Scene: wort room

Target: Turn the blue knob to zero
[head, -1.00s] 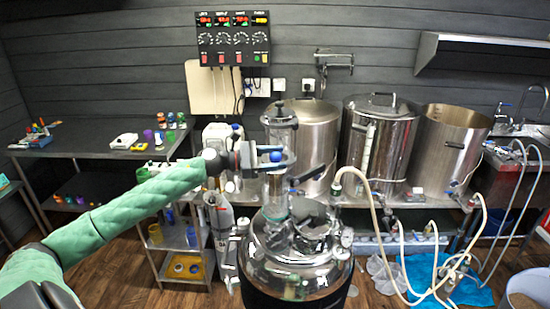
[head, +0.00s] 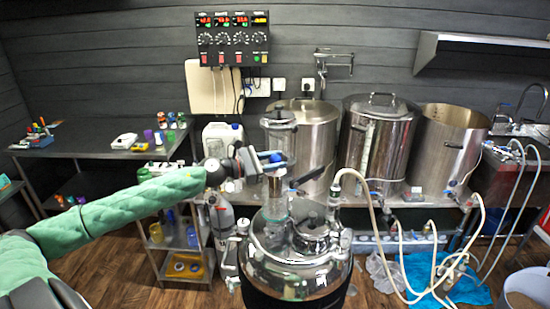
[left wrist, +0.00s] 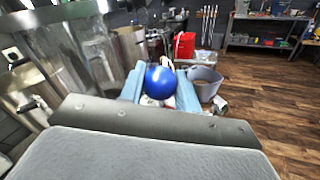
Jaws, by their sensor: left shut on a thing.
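The blue knob (left wrist: 160,83) is a round blue ball between the two light-blue fingers of my left gripper (left wrist: 158,92) in the left wrist view. In the head view my left gripper (head: 274,161) is at the upper part of the glass column on the shiny steel vessel (head: 295,265), and the knob (head: 275,157) shows small and dark blue between its fingers. The gripper is shut on the knob. The fingers partly hide the knob's mounting, and I cannot read any scale or zero mark. My right gripper is not in view.
Two steel pots (head: 312,140) and an open kettle (head: 448,145) stand on the bench behind. A pale hose (head: 375,205) runs from the vessel to the right. A control panel (head: 233,38) hangs on the wall. Wooden floor is clear at lower left.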

